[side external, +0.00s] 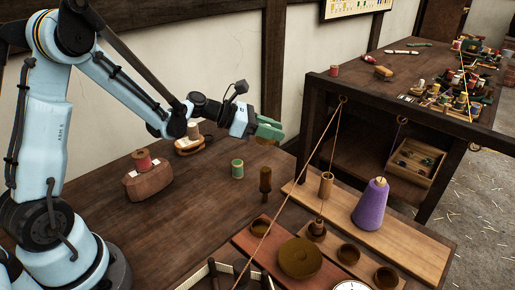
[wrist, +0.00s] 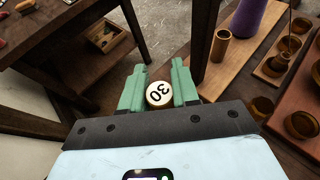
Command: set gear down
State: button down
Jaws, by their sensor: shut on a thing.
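My gripper (side external: 272,131) has green fingers and is held above the dark wooden table (side external: 110,222), near the wall side. In the wrist view the fingers (wrist: 158,88) are shut on a small round piece (wrist: 158,96) with a pale face marked "30" and a brownish rim. It appears to be the gear; no teeth can be made out. In the side view the fingers mostly hide it. A green spool (side external: 237,169) and a dark upright wooden peg (side external: 265,183) stand on the table below my gripper.
A red spool sits on a brown block (side external: 148,181) at the left. A purple cone (side external: 371,204) stands on a light board (side external: 415,235). A reddish board (side external: 283,245) bears round wooden pieces. Ropes hang from the raised bench (side external: 420,110). Bare table lies left of the green spool.

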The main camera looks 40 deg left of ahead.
notch_tip(320, 180, up, 22)
jog(key=s+d+f+m+g+h, duration=0.1)
jog(key=s+d, duration=0.2)
jog(key=d, duration=0.6)
jog(key=s+d+m+h, duration=0.1)
jog(key=s+d, duration=0.1)
jog(key=d, duration=0.8)
jog(key=s+d+m+g+h, duration=0.1)
jog(key=s+d+m+g, duration=0.15)
jog(key=s+d, duration=1.25)
notch_tip(320, 180, down, 17)
jog(key=w, duration=0.1)
jog(key=shift+n, duration=0.25)
jog(key=w+a+f, duration=0.1)
jog(key=w+f, duration=0.1)
jog(key=w, duration=0.1)
jog(key=w+a+f, duration=0.1)
jog(key=w+f, duration=0.1)
jog(key=w, duration=0.2)
jog(key=w+a+f, duration=0.1)
jog(key=w+f, duration=0.2)
jog(key=shift+w+a+f, duration=0.1)
jog(key=shift+w, duration=0.15)
jog(key=shift+f, duration=2.05)
jog(key=shift+f, duration=0.4)
